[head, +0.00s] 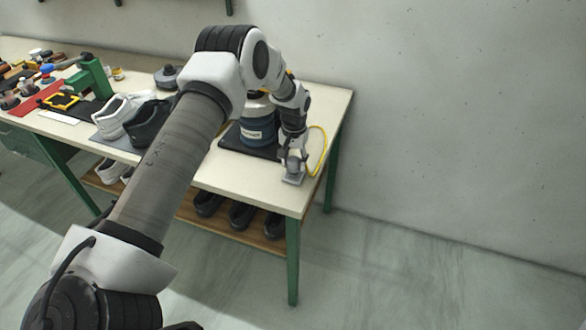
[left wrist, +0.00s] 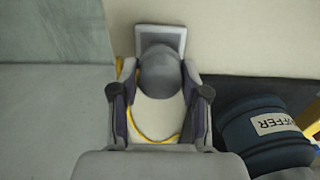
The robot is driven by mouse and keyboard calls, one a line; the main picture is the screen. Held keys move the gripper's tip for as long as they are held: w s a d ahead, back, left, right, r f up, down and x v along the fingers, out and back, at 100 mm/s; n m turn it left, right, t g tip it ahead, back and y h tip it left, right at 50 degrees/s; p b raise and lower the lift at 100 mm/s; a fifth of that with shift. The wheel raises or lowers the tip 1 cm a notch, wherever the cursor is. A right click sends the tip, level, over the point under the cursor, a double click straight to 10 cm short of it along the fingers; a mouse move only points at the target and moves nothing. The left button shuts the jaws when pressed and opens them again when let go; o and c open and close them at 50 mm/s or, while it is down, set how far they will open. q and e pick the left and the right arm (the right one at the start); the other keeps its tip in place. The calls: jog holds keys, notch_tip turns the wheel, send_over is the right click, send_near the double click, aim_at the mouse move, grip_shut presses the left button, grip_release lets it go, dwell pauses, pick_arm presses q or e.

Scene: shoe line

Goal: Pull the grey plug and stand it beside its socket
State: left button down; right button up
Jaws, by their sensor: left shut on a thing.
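The grey plug (left wrist: 160,72), with a rounded end, sits between the fingertips of my left gripper (left wrist: 157,80). My left gripper is shut on it. In the head view the left gripper (head: 293,155) points down at the table's right end, by the socket. The socket (left wrist: 176,34) is a square grey plate just beyond the plug; it also shows in the head view (head: 292,180). The plug overlaps the socket in view, and I cannot tell whether it is seated in it or just clear. My right gripper is not in view.
A yellow cord (head: 324,152) loops at the table's right edge. A blue buffer machine (left wrist: 265,135) on a dark mat stands close beside the gripper. Shoes (head: 150,122) and tools lie farther left. Bare tabletop (head: 255,180) lies left of the socket.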

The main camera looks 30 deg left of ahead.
pick_arm(q)
jog(key=shift+r+p, duration=0.9)
jog(key=shift+r, duration=0.55)
